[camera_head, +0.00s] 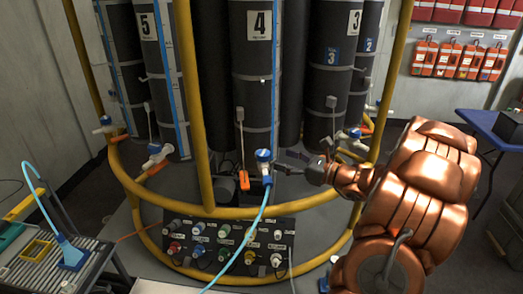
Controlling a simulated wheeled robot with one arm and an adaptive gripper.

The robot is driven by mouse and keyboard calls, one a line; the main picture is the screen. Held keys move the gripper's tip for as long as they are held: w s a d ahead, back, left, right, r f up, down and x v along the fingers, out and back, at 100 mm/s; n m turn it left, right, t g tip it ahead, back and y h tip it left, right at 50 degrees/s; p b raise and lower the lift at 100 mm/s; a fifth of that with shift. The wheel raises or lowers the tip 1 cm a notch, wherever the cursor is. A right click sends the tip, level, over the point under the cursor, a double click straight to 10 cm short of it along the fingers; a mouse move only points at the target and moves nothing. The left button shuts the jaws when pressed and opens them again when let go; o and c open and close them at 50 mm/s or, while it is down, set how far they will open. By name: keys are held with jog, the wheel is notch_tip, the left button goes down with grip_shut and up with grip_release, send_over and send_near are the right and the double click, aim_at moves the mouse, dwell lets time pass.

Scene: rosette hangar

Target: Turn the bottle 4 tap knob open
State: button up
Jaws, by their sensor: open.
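Bottle 4 (259,78) is a tall dark cylinder with a white "4" label, upright behind the yellow frame. Its tap (266,168) sits low at its front, with a blue-topped knob (263,155) facing me. A light blue hose (257,222) runs down from this tap. My gripper (283,161) reaches in from the right on the copper-coloured arm. Its fingers are open and empty, pointing left, just right of the tap knob. A small gap seems to separate them from the knob, but I cannot tell the depth.
A yellow tubular frame (204,160) rings the bottles, with an upright left of the tap. An orange handle (244,181) hangs left of the tap. A panel of coloured connectors (230,247) lies below. A grey bench (45,265) stands at left and a blue table (485,124) at right.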

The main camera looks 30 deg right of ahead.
aim_at(263, 152)
jog(key=shift+p+x, duration=1)
jog(key=shift+x, duration=2.95)
jog(key=shift+a, duration=0.1)
jog(key=shift+c, duration=0.3)
jog(key=c, duration=1.1)
jog(key=shift+r, duration=0.1)
